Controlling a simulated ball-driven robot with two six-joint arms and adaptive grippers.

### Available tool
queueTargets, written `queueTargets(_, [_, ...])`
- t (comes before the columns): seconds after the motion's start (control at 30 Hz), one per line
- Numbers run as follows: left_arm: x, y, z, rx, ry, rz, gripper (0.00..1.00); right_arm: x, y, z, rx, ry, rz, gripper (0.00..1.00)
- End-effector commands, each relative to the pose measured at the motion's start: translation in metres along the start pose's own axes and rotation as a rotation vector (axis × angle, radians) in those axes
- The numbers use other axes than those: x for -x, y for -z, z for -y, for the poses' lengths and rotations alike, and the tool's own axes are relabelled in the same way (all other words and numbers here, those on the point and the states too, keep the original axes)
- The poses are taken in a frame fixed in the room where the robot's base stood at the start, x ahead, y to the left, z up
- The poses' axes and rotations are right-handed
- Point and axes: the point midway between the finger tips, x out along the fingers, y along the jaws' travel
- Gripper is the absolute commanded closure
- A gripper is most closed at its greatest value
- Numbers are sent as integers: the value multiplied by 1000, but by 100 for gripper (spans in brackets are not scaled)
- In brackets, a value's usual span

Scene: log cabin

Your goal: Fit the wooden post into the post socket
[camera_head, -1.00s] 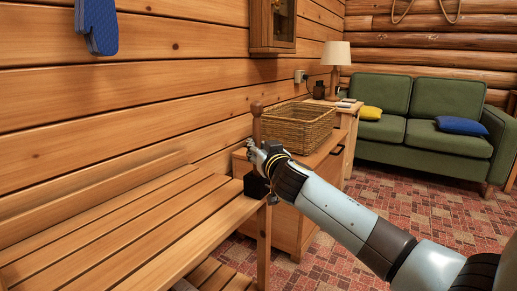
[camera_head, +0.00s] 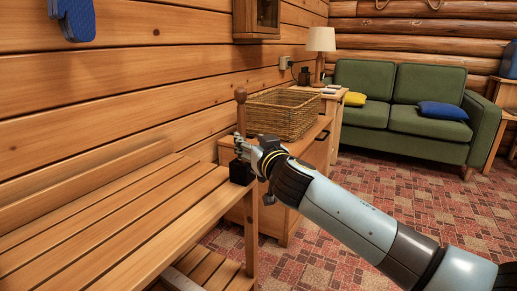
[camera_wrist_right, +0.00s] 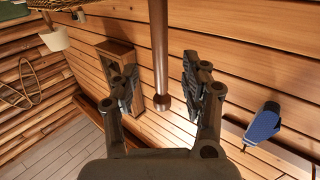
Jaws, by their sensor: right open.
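The wooden post (camera_head: 240,111), brown with a round knob on top, stands upright at the bench corner in the head view. Its lower part is behind my gripper, in line with the black post socket (camera_head: 241,173). How deep it sits in the socket is hidden. My right gripper (camera_head: 243,149) is at the post just above the socket. In the right wrist view the post (camera_wrist_right: 159,50) runs between the fingers of my open right gripper (camera_wrist_right: 161,84), with gaps on both sides. My left gripper is not in view.
The slatted wooden bench (camera_head: 120,220) fills the lower left. A wicker basket (camera_head: 285,112) sits on a cabinet (camera_head: 318,150) just behind the post. A green sofa (camera_head: 425,100) stands at the back right. The patterned rug (camera_head: 400,190) is clear.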

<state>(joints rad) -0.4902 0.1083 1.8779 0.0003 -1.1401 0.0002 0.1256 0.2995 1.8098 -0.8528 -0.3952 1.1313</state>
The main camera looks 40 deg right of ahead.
Motion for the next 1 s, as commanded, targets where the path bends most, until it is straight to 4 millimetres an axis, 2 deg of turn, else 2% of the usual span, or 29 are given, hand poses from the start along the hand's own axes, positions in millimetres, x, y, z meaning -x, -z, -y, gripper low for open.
queueTargets(0.1, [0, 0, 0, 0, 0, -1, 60, 27, -1, 0, 1, 1, 1, 54])
queueTargets(0.3, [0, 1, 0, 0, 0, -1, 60, 53, 0, 0, 0, 1, 0, 54])
queueTargets(1.0, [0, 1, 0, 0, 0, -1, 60, 60, -4, -1, 1, 0, 7, 54])
